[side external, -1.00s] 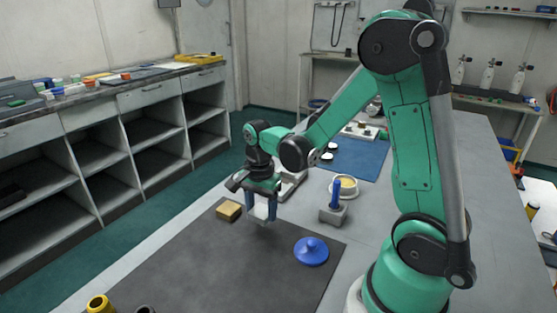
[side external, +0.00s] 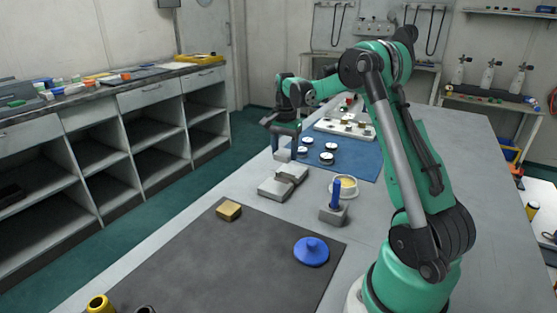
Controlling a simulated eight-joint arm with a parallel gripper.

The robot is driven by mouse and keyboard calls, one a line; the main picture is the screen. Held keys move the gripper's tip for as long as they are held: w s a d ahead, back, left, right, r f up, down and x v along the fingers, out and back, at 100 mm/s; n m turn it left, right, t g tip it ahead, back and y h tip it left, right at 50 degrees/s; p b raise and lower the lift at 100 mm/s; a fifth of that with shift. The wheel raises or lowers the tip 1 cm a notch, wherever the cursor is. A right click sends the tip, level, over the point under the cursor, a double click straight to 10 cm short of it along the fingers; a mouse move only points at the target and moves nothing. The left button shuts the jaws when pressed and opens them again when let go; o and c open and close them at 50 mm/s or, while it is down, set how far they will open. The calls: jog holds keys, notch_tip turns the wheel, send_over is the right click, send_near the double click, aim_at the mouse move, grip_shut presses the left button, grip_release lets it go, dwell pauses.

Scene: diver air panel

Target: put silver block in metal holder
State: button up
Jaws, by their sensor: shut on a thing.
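My gripper (side external: 285,146) is shut on the silver block (side external: 282,155), which shows as a small light-grey shape under the fingers. The block is held upright near the left edge of the blue mat; its height above the table is hard to judge. The metal holder (side external: 270,188) looks to be the grey notched piece on the table, in front of my gripper in the picture. The block is apart from it, up and beyond it in the view. The fingers partly hide the block.
A grey block with a blue peg (side external: 335,208) and a white bowl (side external: 343,186) stand right of the holder. Several round pieces lie on the blue mat (side external: 362,160). A gold block (side external: 229,210) and a blue knob (side external: 311,251) are on the dark mat (side external: 210,270).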

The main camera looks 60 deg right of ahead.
aim_at(284, 174)
jog(key=shift+f, duration=2.65)
jog(key=shift+f, duration=1.05)
dwell(0.4)
jog(key=o, duration=1.4)
jog(key=shift+r, duration=3.8)
jog(key=shift+a, duration=0.1)
